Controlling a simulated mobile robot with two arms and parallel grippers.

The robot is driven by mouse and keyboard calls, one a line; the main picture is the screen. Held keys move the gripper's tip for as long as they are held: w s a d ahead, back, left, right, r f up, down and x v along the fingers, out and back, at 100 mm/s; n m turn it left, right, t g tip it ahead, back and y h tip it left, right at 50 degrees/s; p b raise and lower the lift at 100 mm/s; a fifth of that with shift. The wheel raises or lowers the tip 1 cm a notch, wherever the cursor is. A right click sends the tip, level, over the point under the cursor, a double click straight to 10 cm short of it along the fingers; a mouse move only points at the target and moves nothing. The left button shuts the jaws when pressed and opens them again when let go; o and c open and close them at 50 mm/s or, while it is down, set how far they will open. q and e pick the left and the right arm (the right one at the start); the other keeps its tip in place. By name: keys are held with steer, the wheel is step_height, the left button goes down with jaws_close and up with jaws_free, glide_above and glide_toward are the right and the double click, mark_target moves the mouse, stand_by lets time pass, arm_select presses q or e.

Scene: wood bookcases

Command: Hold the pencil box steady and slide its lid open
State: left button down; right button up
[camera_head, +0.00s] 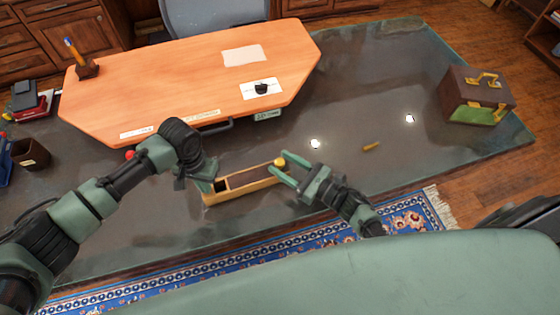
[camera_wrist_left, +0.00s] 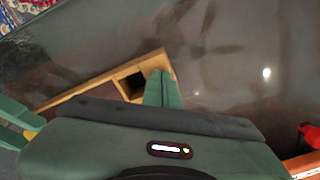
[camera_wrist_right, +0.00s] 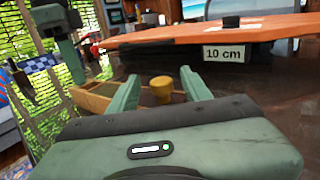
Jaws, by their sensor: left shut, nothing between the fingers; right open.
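The long wooden pencil box (camera_head: 236,191) lies on the dark glossy table. Its brown lid (camera_head: 250,175) has a yellow knob (camera_head: 279,162) at the right end. A dark square opening (camera_head: 221,185) shows at the box's left end. My left gripper (camera_head: 206,184) is shut and empty at that left end; its fingers (camera_wrist_left: 160,82) show against the box end in the left wrist view, but contact is unclear. My right gripper (camera_head: 283,166) is open at the knob. In the right wrist view the knob (camera_wrist_right: 162,87) stands between the parted fingers.
An orange raised board (camera_head: 190,80) stands behind the box, with a red ball (camera_head: 130,154) near its front edge. A brown-and-green case (camera_head: 477,97) is at the far right. The table between is mostly clear.

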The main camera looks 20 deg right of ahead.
steer(key=shift+w+a, duration=0.4)
steer(key=shift+w, duration=0.15)
jaws_close()
stand_by(1.1)
